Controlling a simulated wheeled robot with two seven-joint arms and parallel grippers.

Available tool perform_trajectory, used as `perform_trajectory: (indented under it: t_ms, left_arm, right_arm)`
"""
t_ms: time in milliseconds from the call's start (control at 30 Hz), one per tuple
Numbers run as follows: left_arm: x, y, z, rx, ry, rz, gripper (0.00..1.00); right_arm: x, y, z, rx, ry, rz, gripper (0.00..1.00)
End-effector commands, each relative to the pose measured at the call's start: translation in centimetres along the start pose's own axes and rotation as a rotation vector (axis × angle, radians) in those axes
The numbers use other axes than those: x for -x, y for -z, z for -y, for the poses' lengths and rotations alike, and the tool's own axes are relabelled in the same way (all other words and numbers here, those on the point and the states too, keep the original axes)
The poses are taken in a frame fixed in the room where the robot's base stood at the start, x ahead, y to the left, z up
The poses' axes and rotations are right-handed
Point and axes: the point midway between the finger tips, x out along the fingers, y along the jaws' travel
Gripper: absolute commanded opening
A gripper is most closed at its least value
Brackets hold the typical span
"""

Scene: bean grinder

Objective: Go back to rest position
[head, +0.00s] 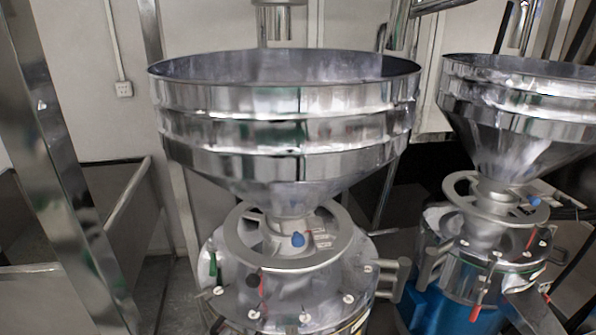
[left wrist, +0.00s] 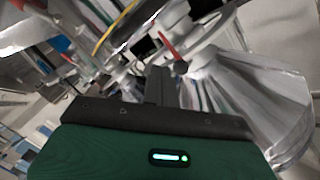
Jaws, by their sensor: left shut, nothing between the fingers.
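The near bean grinder has a wide steel hopper (head: 285,120) above a round metal body (head: 290,290), upright in the middle of the head view. No gripper shows in the head view. In the left wrist view my left gripper (left wrist: 158,74) is shut and empty. Its dark fingers point toward a tilted view of a grinder, with a steel hopper (left wrist: 255,105) to the right and a red lever (left wrist: 170,45) just beyond the fingertips. I cannot tell which grinder this is, or whether the fingers touch it. My right gripper is out of view.
A second grinder with a steel hopper (head: 520,110) and blue base (head: 440,310) stands at the right. A slanted metal post (head: 65,180) is at the left. A pale wall with a socket (head: 124,89) is behind. Little free room shows between the grinders.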

Motion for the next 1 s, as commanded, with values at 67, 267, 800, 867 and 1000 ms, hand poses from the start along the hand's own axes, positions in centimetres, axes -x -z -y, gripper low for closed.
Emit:
perform_trajectory:
  t_ms: [67,267,800,867,1000]
  left_arm:
    - [1.0,-2.3,-1.7,0.126,-0.054,0.139,0.0]
    - [5.4,-7.6,-6.4,0.45,-0.167,0.518,0.0]
    - [16.9,-12.4,-14.8,0.925,-0.258,1.181,0.0]
    - [16.2,-13.6,-15.8,0.921,-0.263,1.183,0.0]
    - [14.7,-16.1,-18.4,0.918,-0.272,1.19,0.0]
  right_arm:
    - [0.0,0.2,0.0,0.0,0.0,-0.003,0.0]
    - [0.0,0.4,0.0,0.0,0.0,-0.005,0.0]
    - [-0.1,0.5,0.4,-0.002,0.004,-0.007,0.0]
    - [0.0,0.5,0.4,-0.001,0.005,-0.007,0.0]
    - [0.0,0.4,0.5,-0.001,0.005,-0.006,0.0]
